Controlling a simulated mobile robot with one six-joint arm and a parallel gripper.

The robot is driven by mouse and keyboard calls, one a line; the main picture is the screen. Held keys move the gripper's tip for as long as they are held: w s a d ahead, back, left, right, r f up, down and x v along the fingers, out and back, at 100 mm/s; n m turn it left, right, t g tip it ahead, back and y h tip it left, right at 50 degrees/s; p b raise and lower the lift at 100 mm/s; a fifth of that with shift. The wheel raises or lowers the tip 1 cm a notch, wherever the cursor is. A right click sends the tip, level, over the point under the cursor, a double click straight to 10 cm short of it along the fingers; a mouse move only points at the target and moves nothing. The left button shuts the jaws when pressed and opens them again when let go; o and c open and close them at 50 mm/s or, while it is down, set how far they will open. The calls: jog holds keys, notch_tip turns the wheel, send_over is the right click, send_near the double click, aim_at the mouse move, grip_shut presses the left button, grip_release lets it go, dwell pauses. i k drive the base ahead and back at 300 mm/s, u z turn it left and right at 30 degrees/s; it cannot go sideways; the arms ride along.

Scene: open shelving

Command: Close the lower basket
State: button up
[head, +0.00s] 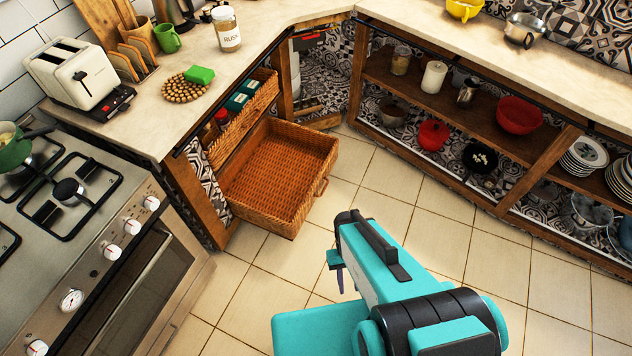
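The lower basket (272,167) is a brown wicker drawer under the counter left of the corner. It is pulled far out over the floor and looks empty. A small handle (321,187) shows on its front side, facing right. My gripper (338,268) is in the lower middle of the head view, at the end of my turquoise and black arm, to the right of and apart from the basket. Only part of a finger shows, and my arm hides the rest, so its opening is unclear. The upper basket (240,120) above holds several jars and boxes.
The stove (85,230) stands left of the basket. Open shelves (450,110) with pots, bowls and plates run along the right. The tiled floor (385,185) between the basket and these shelves is clear. The counter (270,60) carries a toaster and a jar.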

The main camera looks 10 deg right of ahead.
aim_at(271, 184)
jog(key=i, duration=0.45)
jog(key=z, duration=0.05)
jog(key=k, duration=1.3)
jog(key=u, duration=0.3)
jog(key=i, duration=0.65)
jog(key=u, duration=0.55)
jog(key=i, duration=1.35)
